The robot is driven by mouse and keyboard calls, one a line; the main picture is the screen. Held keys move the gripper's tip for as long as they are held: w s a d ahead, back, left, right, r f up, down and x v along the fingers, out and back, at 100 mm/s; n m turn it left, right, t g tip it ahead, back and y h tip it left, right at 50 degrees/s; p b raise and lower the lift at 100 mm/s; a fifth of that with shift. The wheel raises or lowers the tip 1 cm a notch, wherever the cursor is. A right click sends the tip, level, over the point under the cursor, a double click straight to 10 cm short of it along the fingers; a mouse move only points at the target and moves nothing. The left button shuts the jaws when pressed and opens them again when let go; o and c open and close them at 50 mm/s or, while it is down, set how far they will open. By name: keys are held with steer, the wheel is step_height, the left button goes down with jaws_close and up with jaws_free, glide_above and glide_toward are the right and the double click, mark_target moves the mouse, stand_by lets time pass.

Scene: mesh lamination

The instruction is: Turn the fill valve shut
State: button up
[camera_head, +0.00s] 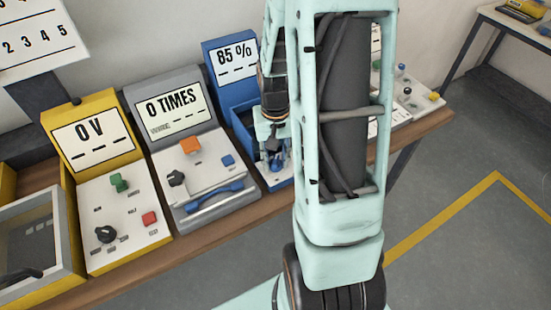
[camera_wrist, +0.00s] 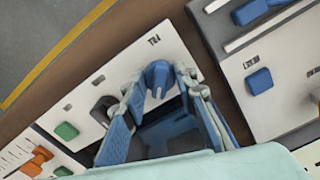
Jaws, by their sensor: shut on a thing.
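The fill valve appears to be a blue knob (camera_wrist: 157,74) on a white panel (camera_wrist: 150,53), low between my fingertips in the wrist view. My gripper (camera_wrist: 160,84) is shut on this knob, with one finger on each side. In the head view my gripper (camera_head: 274,150) is down at the blue station (camera_head: 215,58), whose display reads 85 %. My arm and fingers hide much of that station's panel there.
Left of it stand a grey station (camera_head: 160,88) reading 0 TIMES and a yellow station (camera_head: 68,112) reading 0 V. In the wrist view a black knob (camera_wrist: 103,108) and a green button (camera_wrist: 66,131) sit close to my left finger. Open floor (camera_head: 455,260) lies in front.

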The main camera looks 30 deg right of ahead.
mark_target(275, 160)
steer(key=n, duration=0.3)
steer(key=shift+n+b, duration=0.35)
steer(key=shift+n, duration=2.25)
steer(key=o, duration=1.2)
steer(key=shift+c, duration=0.2)
step_height(275, 160, up, 12)
